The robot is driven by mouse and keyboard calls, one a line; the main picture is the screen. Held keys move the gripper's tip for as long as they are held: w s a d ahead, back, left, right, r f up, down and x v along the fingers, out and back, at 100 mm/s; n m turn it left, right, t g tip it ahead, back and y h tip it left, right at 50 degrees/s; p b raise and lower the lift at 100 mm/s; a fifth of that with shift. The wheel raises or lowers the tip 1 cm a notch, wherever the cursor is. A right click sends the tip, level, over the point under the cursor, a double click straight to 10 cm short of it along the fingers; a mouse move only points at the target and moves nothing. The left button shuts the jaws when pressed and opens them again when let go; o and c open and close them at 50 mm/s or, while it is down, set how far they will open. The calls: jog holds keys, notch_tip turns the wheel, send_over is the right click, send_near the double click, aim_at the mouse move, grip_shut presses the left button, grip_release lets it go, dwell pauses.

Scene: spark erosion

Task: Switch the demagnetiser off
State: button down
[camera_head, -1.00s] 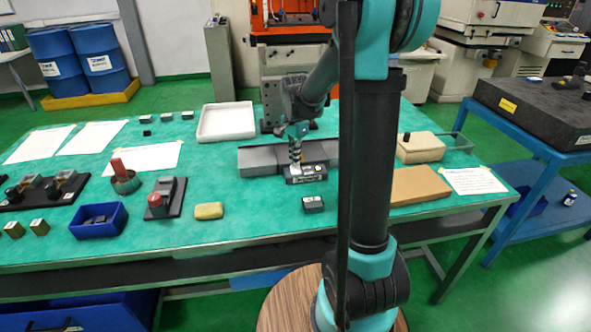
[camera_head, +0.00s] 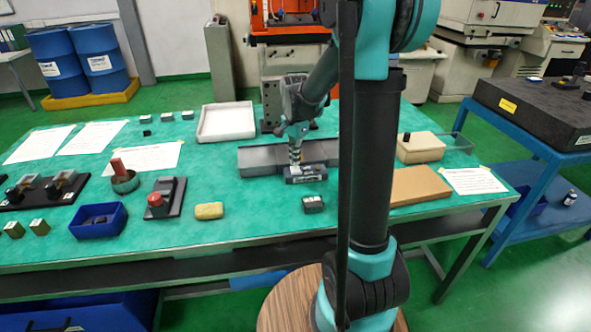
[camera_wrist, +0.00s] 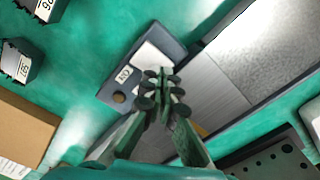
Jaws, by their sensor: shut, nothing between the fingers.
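A dark grey box (camera_head: 306,174), seemingly the demagnetiser's control unit, sits at the front edge of a long grey plate (camera_head: 260,161) on the green bench. My gripper (camera_head: 296,162) is shut and empty, pointing down over the box. In the wrist view its fingertips (camera_wrist: 163,80) are together over the box's edge beside the plate (camera_wrist: 205,85). I cannot tell whether they touch it. The switch's position cannot be read.
A small dark block (camera_head: 313,204) stands in front of the box. A yellow sponge (camera_head: 209,211), a black base with a red knob (camera_head: 157,204) and a blue bin (camera_head: 98,226) lie left. A brown board (camera_head: 420,186) lies right. A white tray (camera_head: 226,128) is behind.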

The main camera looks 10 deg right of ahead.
jog(key=shift+r, duration=3)
jog(key=shift+s, duration=0.1)
